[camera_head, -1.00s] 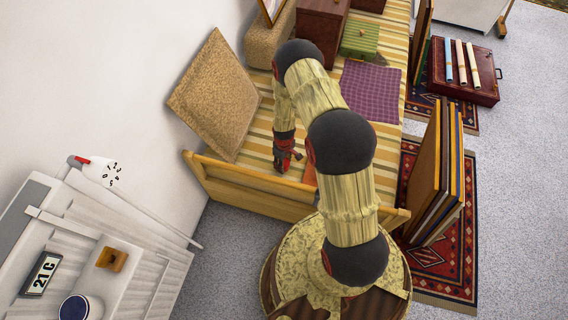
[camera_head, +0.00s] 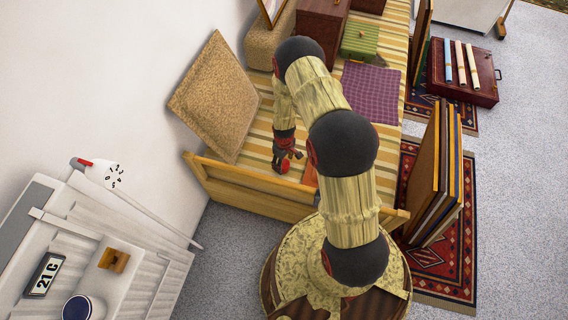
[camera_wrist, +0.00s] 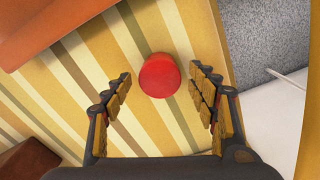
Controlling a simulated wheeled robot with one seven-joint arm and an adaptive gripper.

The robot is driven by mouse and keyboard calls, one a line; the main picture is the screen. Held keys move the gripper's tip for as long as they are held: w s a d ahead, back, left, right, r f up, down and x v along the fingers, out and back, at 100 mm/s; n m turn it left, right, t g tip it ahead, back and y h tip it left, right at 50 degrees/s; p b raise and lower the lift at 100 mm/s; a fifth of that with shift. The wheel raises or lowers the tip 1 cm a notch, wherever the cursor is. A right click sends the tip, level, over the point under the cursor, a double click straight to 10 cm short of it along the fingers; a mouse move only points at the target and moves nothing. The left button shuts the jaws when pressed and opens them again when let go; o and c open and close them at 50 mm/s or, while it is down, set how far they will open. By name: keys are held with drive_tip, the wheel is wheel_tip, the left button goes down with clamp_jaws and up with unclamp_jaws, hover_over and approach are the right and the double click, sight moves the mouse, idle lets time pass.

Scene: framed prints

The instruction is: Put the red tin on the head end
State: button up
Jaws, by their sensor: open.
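The red tin (camera_wrist: 160,75) is a round red disc from above in the wrist view. It rests on the yellow-striped bed cover (camera_wrist: 110,60), near the bed's edge. My gripper (camera_wrist: 164,88) is open, with one finger on each side of the tin and a gap to both. In the head view my gripper (camera_head: 288,153) is over the near end of the bed, and the red tin (camera_head: 284,167) shows just below it. A wooden end board (camera_head: 250,187) closes this near end of the bed.
A tan cushion (camera_head: 215,95) leans against the wall left of my gripper. An orange object (camera_head: 310,174) lies to its right, partly behind my arm. A purple cloth (camera_head: 370,92) and a green case (camera_head: 360,39) lie farther along the bed. Framed prints (camera_head: 440,170) stand right.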

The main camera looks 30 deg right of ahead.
wheel_tip(320, 180, up, 10)
drive_tip(key=p, duration=0.3)
wheel_tip(320, 180, up, 14)
drive_tip(key=t, duration=0.1)
hover_over(284, 164)
drive_tip(key=w+a, duration=0.1)
drive_tip(key=w, duration=0.3)
drive_tip(key=s+a+r+m+t, duration=0.1)
drive_tip(key=a+r, duration=0.1)
drive_tip(key=r, duration=0.8)
drive_tip(key=s+a+r+m+t, duration=0.1)
drive_tip(key=a+r, duration=0.1)
drive_tip(key=r, duration=0.9)
drive_tip(key=s+a+r+m+t, duration=0.1)
drive_tip(key=s+a+r, duration=0.2)
drive_tip(key=s+r, duration=0.9)
drive_tip(key=s+a+r+m+t, duration=0.1)
drive_tip(key=s+a+r, duration=0.1)
drive_tip(key=s+r, duration=0.6)
drive_tip(key=s, duration=0.3)
drive_tip(key=shift+s+a+t, duration=0.2)
drive_tip(key=shift+t, duration=0.1)
